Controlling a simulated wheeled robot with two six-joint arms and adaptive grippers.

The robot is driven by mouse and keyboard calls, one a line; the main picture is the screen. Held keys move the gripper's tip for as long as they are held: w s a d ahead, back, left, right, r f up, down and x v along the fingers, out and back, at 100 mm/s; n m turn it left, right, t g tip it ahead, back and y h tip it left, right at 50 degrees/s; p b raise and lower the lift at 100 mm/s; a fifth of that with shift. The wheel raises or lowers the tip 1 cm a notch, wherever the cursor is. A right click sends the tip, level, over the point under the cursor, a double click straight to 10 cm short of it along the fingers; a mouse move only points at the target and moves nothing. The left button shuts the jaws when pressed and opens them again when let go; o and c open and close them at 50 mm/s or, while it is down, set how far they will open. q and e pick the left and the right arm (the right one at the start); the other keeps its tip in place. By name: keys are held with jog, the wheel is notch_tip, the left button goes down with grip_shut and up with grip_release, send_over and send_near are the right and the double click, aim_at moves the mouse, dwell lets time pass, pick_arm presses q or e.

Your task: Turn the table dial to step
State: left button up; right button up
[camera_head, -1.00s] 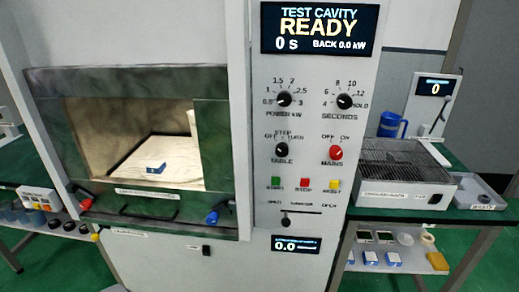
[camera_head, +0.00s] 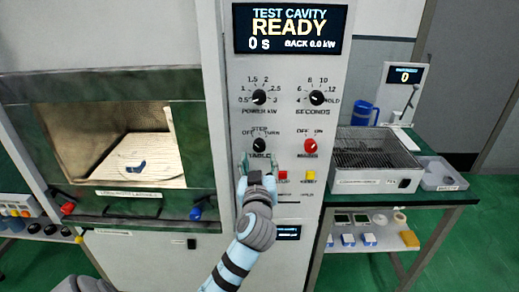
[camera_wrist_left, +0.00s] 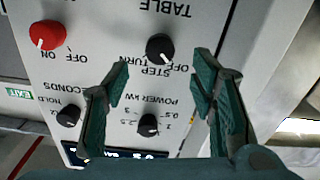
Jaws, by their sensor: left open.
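The table dial (camera_head: 259,145) is a black round knob on the grey control panel, with OFF, STEP and TURN printed around its top. It also shows in the left wrist view (camera_wrist_left: 160,47), where the panel appears upside down. My left gripper (camera_head: 259,167) is in front of the panel just below the dial in the head view. In the left wrist view its green-padded fingers (camera_wrist_left: 160,75) are apart and empty, with the dial seen beyond the gap; I see no contact. My right gripper is not in view.
The red mains knob (camera_head: 310,146) is right of the dial. The power knob (camera_head: 259,97) and seconds knob (camera_head: 317,97) are above. The display (camera_head: 290,28) reads READY. My gripper and arm cover part of the button row. The cavity (camera_head: 130,145) is at left.

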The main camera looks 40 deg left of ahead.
aim_at(259, 148)
pick_arm(q)
jog(key=x, duration=0.6)
jog(key=shift+w+a, duration=0.15)
jog(key=c, duration=1.1)
